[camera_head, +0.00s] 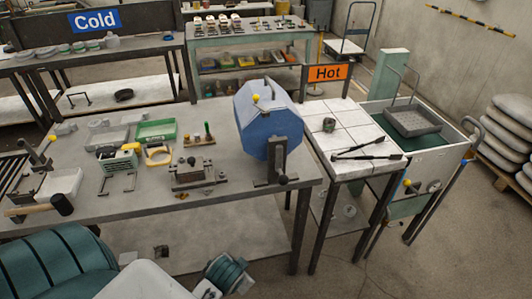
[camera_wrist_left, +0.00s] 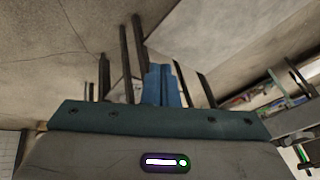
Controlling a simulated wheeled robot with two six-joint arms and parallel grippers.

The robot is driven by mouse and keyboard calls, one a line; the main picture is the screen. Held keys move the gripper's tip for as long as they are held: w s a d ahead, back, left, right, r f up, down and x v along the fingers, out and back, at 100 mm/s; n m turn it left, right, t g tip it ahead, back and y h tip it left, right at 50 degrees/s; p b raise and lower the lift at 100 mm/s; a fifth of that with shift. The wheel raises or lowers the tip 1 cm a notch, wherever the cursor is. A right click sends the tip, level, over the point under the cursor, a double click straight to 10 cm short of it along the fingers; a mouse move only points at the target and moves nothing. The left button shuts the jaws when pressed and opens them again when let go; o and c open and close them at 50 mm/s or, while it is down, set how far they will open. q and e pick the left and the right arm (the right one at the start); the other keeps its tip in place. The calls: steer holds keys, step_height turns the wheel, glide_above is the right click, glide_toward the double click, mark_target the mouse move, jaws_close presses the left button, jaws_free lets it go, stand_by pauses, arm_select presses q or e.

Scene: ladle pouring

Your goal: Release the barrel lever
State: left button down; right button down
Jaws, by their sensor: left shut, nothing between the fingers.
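The blue faceted barrel (camera_head: 262,122) stands on a dark stand at the right end of the large grey table (camera_head: 110,222) in the head view. The barrel and lever cannot be made out in that view. The gripper's fingers do not show in the head view, and my right gripper is not in view.
Trays, a green bin (camera_head: 156,131), a metal fixture (camera_head: 195,175) and a mallet (camera_head: 60,204) lie left of the barrel. A tiled table (camera_head: 350,105) with black tongs and a tank (camera_head: 440,135) with a grey basket stand to its right. The table's front middle is mostly clear.

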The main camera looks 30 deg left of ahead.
arm_select(q)
steer(key=w+a+r+m+t+y, duration=0.1)
steer(key=w+a+r+t+y, duration=0.1)
steer(key=w+r, duration=0.6)
steer(key=w+a+r+m+t+y, duration=0.2)
steer(key=w+r+t+y, duration=0.2)
steer(key=w+r, duration=0.5)
steer(key=w+a+r+m+t+y, duration=0.1)
steer(key=w+r, duration=0.7)
steer(key=r, duration=1.1)
steer(key=m+t+y, duration=0.1)
steer(key=t+y, duration=0.1)
steer(key=y, duration=0.1)
steer(key=shift+w+a+r+y, duration=0.15)
steer(key=shift+a+r+y, duration=0.15)
steer(key=shift+a, duration=0.1)
